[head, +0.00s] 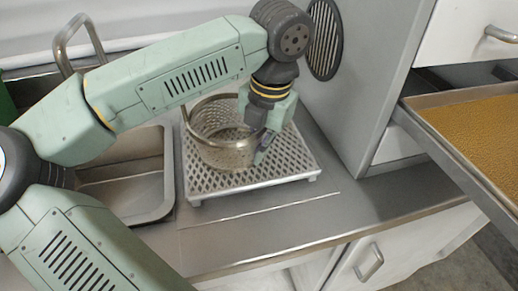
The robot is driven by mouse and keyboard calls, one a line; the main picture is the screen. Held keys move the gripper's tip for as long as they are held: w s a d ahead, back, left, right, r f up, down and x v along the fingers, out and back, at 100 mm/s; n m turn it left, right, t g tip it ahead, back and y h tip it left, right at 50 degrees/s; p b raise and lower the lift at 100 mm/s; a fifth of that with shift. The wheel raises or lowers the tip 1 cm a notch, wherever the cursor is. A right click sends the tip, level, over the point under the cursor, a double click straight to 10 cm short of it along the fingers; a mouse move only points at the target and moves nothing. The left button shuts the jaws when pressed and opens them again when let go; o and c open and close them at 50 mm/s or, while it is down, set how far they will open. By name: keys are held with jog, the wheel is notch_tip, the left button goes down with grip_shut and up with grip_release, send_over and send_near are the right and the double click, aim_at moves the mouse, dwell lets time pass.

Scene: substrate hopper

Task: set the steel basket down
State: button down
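The steel basket (223,154) is a round perforated tub with a raised rim and a hoop handle at its left. It is upright on or just over a perforated metal rack (279,174) on the counter; I cannot tell if its base touches. My gripper (262,150) points down at the basket's right side, with its fingers at the basket wall. The fingers overlap the wall, and I cannot see whether they are closed on it. My arm hides part of the basket's back.
A sink (130,182) with a tap (80,40) lies left of the rack. A grey cabinet with a round vent (324,40) stands behind right. A tray of yellow-brown grains (480,130) juts out at the right. The counter front (290,222) is clear.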

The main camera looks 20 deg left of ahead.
jog(key=shift+r, duration=0.15)
jog(key=c, duration=2.3)
grip_release()
jog(key=shift+f, duration=0.2)
jog(key=o, duration=0.5)
notch_tip(320, 180, up, 12)
jog(key=d+p, duration=0.1)
jog(key=p, duration=0.6)
jog(key=shift+s+d+r, duration=0.15)
jog(key=shift+s+d, duration=0.05)
jog(key=shift+d, duration=0.15)
